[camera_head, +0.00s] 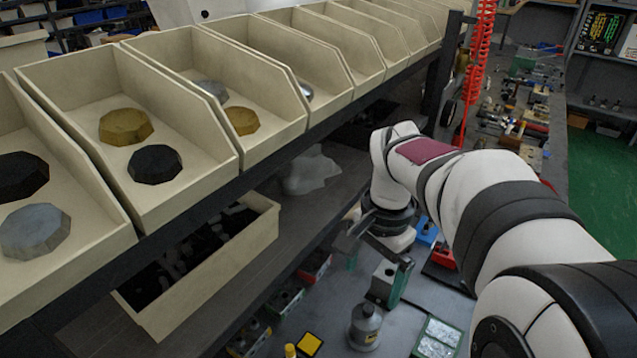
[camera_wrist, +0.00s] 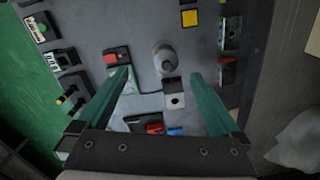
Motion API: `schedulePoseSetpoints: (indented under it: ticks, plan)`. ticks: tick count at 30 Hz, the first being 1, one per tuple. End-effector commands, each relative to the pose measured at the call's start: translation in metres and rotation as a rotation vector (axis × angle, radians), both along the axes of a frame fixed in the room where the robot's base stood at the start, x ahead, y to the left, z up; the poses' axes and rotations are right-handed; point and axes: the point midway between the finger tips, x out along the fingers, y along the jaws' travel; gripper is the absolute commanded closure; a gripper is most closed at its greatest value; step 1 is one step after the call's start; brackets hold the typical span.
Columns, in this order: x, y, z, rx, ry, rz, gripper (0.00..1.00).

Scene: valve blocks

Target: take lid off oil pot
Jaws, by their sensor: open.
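The oil pot (camera_head: 366,326) is a grey, rounded pot with a narrower top, standing on the grey work surface at the bottom of the head view. In the wrist view the oil pot (camera_wrist: 165,60) lies ahead of the fingers, near the middle. Its top looks like a small round knob; I cannot tell the lid's edge from the body. My gripper (camera_wrist: 160,75) has two green fingers spread wide and empty. In the head view my gripper (camera_head: 375,250) hangs above the surface, behind the pot and apart from it.
A green-and-grey valve block (camera_head: 388,282) stands close behind the pot, and a green-framed tray (camera_head: 437,338) lies to its right. A yellow square piece (camera_head: 309,344) is to its left. Bins (camera_head: 215,250) and a dark shelf edge border the left side.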

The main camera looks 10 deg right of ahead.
Motion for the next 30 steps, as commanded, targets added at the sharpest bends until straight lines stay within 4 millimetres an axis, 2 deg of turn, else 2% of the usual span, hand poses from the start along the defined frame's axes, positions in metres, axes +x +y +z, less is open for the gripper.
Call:
schedulePoseSetpoints:
  ticks: [1,2,5,12,15,20,25,30]
  plan:
    - [0.018,-0.013,-0.006,-0.011,0.005,-0.053,0.0]
    - [0.027,-0.019,-0.008,-0.019,0.005,-0.081,0.0]
    - [0.04,-0.029,-0.017,-0.029,0.004,-0.127,0.0]
    - [0.04,-0.028,-0.083,-0.03,0.008,-0.127,0.0]
    - [0.04,-0.028,-0.104,-0.03,0.005,-0.126,0.0]
    - [0.04,-0.027,-0.125,-0.03,0.004,-0.125,0.0]
    - [0.039,-0.024,-0.159,-0.029,0.004,-0.125,0.0]
    - [0.04,-0.024,-0.169,-0.029,0.001,-0.126,0.0]
